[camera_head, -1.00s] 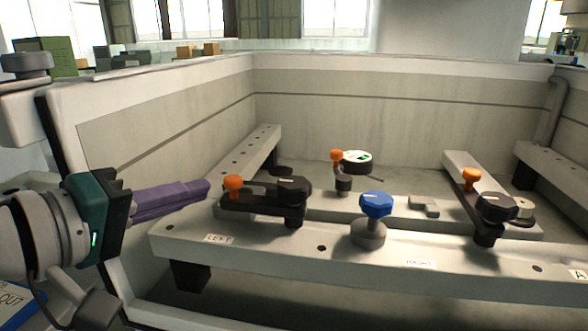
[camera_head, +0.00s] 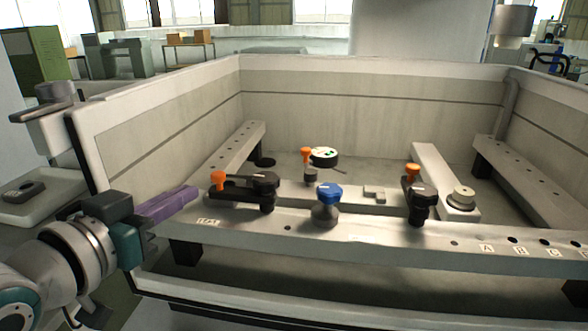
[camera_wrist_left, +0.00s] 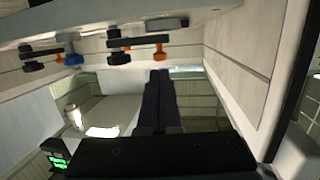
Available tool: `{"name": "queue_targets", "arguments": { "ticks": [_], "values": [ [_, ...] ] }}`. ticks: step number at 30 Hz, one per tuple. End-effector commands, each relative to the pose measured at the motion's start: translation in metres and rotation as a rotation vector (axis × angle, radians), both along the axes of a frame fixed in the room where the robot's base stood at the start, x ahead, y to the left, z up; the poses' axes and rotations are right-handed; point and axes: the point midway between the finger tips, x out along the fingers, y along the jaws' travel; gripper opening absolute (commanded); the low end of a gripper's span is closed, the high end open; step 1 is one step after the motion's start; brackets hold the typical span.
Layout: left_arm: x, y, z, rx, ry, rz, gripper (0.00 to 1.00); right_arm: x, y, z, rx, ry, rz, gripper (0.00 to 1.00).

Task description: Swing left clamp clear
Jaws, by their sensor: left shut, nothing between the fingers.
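The left clamp (camera_head: 238,190) is a black bar on the near pale beam, above a small white label. It has an orange knob (camera_head: 218,180) at its left end and a black knob (camera_head: 265,180) at its right. The bar lies roughly along the beam. My left gripper (camera_head: 195,192) has purple fingers, shut and empty, with tips just left of the orange knob. A small gap seems to separate them. In the left wrist view the clamp (camera_wrist_left: 124,44) appears upside down beyond the fingers (camera_wrist_left: 160,76). My right gripper is not in view.
A blue knob (camera_head: 329,192) on a grey post stands right of the left clamp. Farther right is another black clamp (camera_head: 420,198) with an orange knob. A round dial gauge (camera_head: 324,155) stands behind. The tank wall (camera_head: 110,150) rises close to my left arm.

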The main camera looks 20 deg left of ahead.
Motion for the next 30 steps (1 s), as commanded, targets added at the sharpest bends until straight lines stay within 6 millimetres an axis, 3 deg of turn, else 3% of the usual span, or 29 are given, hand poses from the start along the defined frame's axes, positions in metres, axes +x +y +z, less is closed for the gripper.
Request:
{"name": "queue_targets", "arguments": {
  "ticks": [6,12,24,30],
  "values": [
    [0.036,0.002,-0.006,0.000,-0.001,0.000,0.00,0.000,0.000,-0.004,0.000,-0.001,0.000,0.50],
    [0.050,0.003,-0.009,0.000,0.001,0.000,0.00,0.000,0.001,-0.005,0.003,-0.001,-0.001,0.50],
    [0.051,0.004,-0.009,0.000,0.001,-0.001,0.00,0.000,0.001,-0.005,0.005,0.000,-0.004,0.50],
    [0.044,0.013,-0.009,0.002,0.002,-0.003,0.00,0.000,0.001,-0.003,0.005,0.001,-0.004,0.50]
  ]
}}
